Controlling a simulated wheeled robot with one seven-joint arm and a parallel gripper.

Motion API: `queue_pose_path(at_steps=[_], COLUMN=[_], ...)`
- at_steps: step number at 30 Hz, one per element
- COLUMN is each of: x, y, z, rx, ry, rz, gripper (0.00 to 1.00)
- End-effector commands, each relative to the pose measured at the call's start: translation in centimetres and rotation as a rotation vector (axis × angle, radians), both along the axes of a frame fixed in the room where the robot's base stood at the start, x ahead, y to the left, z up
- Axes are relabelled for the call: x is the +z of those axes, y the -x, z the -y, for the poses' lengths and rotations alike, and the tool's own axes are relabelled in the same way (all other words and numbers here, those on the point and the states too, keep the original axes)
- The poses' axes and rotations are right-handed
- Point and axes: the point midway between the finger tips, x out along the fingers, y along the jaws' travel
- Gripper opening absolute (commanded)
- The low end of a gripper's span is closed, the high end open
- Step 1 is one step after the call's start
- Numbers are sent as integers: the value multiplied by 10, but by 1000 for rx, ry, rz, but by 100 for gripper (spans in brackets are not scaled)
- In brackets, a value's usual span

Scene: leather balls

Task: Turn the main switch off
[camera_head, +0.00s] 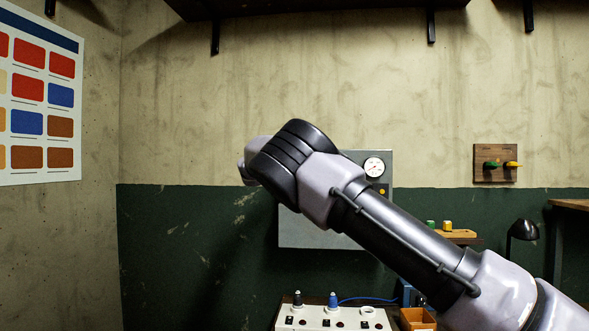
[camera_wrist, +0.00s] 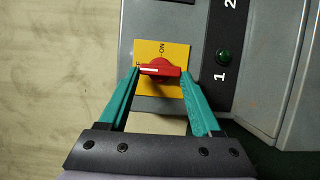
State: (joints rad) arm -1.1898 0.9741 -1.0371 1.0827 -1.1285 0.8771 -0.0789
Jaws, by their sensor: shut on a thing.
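The main switch is a red rotary handle (camera_wrist: 172,70) on a yellow plate (camera_wrist: 176,48) in the wrist view. The plate carries the word ON above the handle and a partly hidden letter F at its left end. A white line on the handle lies crosswise in the picture, its outer end near that F. My gripper (camera_wrist: 160,73) has its two green fingers at the handle's two ends, shut on it. In the head view my arm hides the switch and the gripper. The grey cabinet (camera_head: 300,229) shows behind the arm.
Beside the yellow plate a dark strip (camera_wrist: 224,90) bears a green lamp (camera_wrist: 222,56) and the numbers 1 and 2. In the head view the cabinet has a gauge (camera_head: 374,167). A white socket box (camera_head: 313,319) and an orange bin (camera_head: 417,319) stand below.

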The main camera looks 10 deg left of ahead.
Motion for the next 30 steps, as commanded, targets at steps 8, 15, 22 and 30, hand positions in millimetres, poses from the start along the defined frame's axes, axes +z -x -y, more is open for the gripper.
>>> queue_pose_path(at_steps=[8, 15, 22, 30], x=[-1, 0, 0, -1], y=[0, 7, 45, 88], z=[-1, -5, -23, -41], rx=[1, 2, 4, 2], ry=[0, 0, 0, 0], rz=[-1, -1, -1, -1], gripper=[95, 95, 95, 95])
